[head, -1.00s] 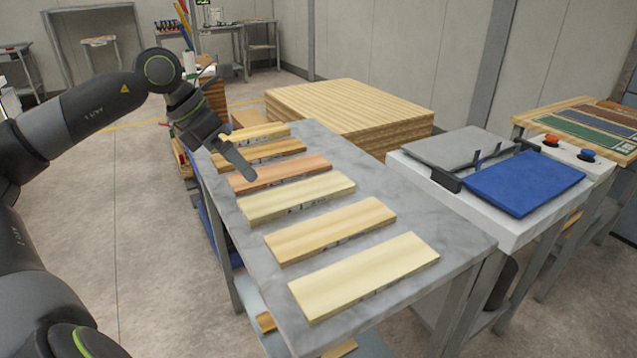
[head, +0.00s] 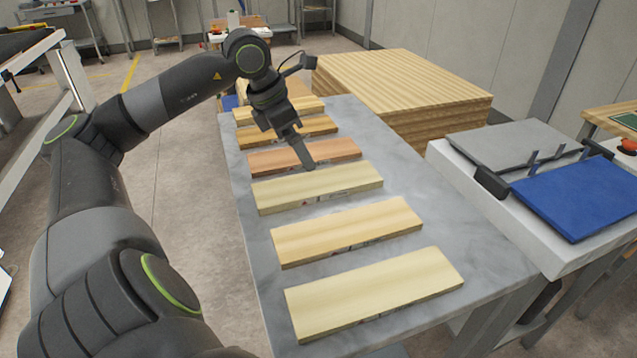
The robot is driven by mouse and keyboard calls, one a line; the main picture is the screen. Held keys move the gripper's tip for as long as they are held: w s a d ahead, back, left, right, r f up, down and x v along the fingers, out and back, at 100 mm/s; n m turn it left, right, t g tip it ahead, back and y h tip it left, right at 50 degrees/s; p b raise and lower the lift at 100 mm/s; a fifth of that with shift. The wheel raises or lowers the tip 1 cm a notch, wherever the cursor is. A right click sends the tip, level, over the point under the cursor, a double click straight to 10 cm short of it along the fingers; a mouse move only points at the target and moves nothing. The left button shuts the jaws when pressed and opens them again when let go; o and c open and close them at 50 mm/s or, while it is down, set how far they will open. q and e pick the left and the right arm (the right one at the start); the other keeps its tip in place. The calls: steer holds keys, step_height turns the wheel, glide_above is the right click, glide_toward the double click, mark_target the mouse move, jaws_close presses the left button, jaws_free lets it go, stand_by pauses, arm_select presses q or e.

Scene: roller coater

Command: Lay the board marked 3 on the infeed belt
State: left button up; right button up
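Several flat wooden boards lie in a row on a grey marbled table. They include a reddish board (head: 275,161), a pale board (head: 335,186) in front of it, a tan board (head: 345,231) and a pale front board (head: 375,293). Small marks show on their front edges, but I cannot read which is 3. My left gripper (head: 308,160) points down at the gap between the reddish board and the pale board. Only one finger shows clearly, so its opening is unclear. The blue surface (head: 585,195) at right looks like the belt, and it is bare. My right gripper is out of view.
The grey table (head: 470,250) has free room to the right of the boards. A large stack of wooden sheets (head: 400,85) stands behind it. A white machine frame (head: 490,215) with a grey plate (head: 510,145) adjoins the blue surface.

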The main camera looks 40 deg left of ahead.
arm_select(q)
glide_toward(318, 182)
steer(key=shift+x, duration=1.15)
steer(key=shift+w+d+f+p, duration=0.2)
steer(key=shift+f+p, duration=0.1)
steer(key=shift+f, duration=0.2)
steer(key=shift+p+x, duration=0.5)
steer(key=shift+x, duration=2.05)
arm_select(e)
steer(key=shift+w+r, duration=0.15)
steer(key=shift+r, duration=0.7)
arm_select(q)
steer(key=shift+a, duration=0.15)
steer(key=c, duration=1.3)
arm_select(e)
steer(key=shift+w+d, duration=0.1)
